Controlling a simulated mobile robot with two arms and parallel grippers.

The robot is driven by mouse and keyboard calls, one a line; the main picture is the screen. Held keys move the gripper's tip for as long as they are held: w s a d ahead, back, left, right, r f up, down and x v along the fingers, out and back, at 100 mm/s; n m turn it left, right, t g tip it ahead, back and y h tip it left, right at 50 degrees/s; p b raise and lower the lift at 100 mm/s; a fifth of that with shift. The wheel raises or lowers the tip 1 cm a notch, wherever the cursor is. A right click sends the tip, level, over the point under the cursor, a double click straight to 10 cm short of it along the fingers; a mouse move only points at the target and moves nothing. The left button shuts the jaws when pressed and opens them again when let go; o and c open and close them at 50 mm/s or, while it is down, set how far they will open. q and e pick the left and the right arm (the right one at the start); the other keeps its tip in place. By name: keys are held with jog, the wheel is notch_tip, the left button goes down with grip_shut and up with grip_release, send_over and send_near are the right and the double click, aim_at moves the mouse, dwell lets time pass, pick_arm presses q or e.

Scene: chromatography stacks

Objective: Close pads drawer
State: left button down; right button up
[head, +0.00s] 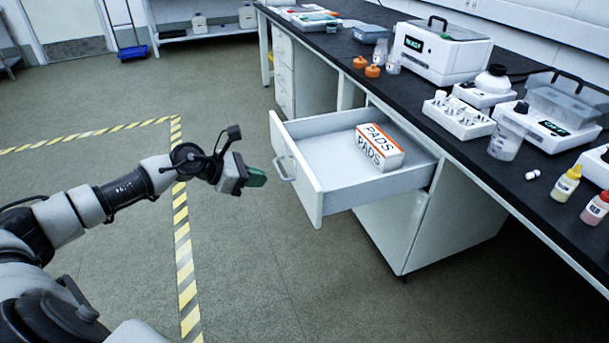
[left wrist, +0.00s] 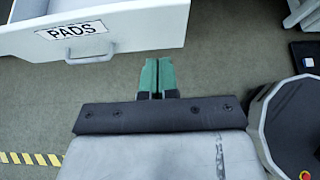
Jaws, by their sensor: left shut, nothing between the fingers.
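The pads drawer (head: 318,155) is pulled out from under the bench in the head view. A white box marked PADS (head: 380,147) lies in it. The drawer front (head: 297,180) carries a bar handle (head: 284,169). In the left wrist view the drawer front (left wrist: 150,28) shows a PADS label (left wrist: 71,30) and the handle (left wrist: 90,54). My left gripper (head: 259,178) is in front of the drawer front, apart from it and close to the handle. Its green fingers also show in the left wrist view (left wrist: 158,75); they are shut and empty. My right gripper is in neither view.
The black bench top (head: 420,118) carries a white instrument (head: 437,52), a vial rack (head: 458,116) and bottles. A white cabinet (head: 440,230) stands below the drawer. The floor before the drawer is clear, with yellow-striped tape (head: 181,230).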

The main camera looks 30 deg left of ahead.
aim_at(309, 181)
pick_arm(q)
jog(key=x, duration=0.5)
jog(key=r+x, duration=0.1)
jog(key=x, duration=0.3)
jog(key=shift+w+d+f+b, duration=0.1)
jog(key=shift+w+d+b, duration=0.25)
jog(key=shift+w+d, duration=0.5)
jog(key=shift+w, duration=0.15)
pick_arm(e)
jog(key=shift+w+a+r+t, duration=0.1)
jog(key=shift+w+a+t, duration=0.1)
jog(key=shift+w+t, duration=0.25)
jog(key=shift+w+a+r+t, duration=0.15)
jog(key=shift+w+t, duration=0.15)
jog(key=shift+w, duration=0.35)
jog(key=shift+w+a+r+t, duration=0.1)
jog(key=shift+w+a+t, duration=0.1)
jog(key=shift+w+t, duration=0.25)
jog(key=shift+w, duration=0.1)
